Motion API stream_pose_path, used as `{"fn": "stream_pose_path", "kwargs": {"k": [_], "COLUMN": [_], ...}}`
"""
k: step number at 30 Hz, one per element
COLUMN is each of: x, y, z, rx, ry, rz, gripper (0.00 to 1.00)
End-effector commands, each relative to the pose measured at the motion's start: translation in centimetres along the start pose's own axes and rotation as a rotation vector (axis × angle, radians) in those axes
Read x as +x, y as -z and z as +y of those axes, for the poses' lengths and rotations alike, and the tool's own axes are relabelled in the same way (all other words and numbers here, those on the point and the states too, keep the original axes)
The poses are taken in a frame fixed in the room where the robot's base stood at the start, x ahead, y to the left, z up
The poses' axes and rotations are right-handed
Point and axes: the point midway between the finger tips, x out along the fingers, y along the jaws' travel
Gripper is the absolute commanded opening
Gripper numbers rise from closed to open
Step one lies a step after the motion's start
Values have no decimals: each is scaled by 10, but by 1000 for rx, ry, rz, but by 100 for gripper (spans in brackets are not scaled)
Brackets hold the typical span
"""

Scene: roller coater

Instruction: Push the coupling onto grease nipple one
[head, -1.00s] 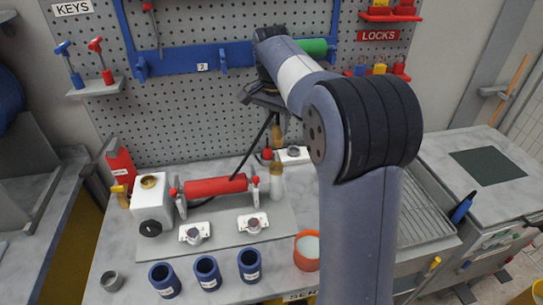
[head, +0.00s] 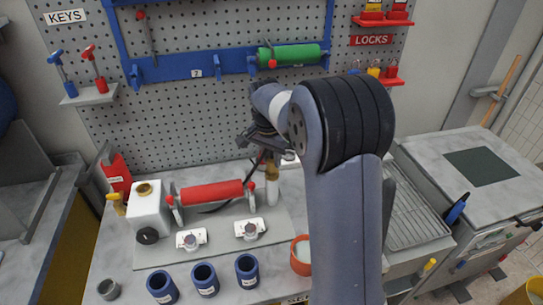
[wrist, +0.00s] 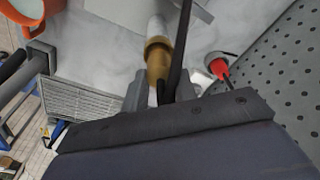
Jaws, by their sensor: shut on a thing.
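My gripper (head: 265,145) points down behind the red roller (head: 212,193), near its right end. In the wrist view its fingers (wrist: 162,92) are shut on a brass-coloured fitting (wrist: 157,58), which looks like the coupling. A dark hose or rod (wrist: 181,45) runs beside it. In the head view a pale upright cylinder (head: 273,191) stands just below the gripper, close to the brass fitting (head: 271,171); contact cannot be told. Two white blocks with silver knobs, left (head: 191,239) and right (head: 250,229), sit in front of the roller. No nipple number is legible.
A white box with a brass cap (head: 150,210) stands left of the roller. Blue cups (head: 204,279) line the front, with an orange cup (head: 301,255) to their right. The pegboard (head: 190,110) rises behind. My arm hides part of the bench's right side.

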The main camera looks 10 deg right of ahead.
Motion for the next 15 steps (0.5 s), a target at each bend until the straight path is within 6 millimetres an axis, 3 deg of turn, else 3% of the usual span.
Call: {"fn": "stream_pose_path", "kwargs": {"k": [6, 7, 15], "x": [4, 4, 3], "y": [0, 0, 0], "z": [0, 0, 0], "rx": [0, 0, 0], "ry": [0, 0, 0], "rz": [0, 0, 0], "gripper": [2, 27, 48]}}
